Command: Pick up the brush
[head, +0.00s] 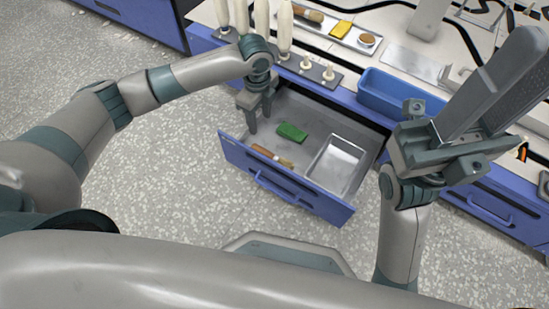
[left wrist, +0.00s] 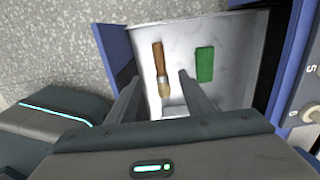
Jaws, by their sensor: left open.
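The brush (head: 272,156) lies in the open drawer near its front panel, with a wooden handle and pale bristles. In the left wrist view the brush (left wrist: 159,64) lies ahead of the fingers, roughly between their lines. My left gripper (head: 260,118) is over the left part of the drawer, fingers pointing down, open and empty. Its fingers also show in the left wrist view (left wrist: 159,79), apart from the brush. My right gripper (head: 490,90) is raised at the right, close to the camera, away from the drawer; its finger gap is unclear.
The drawer (head: 325,204) also holds a green cloth or sponge (head: 292,131) and a metal tray (head: 338,165). On the bench above are a blue bin (head: 390,94), a rack of bobbins (head: 308,72), and a tray with a yellow block (head: 341,29) and another wooden-handled item (head: 309,14).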

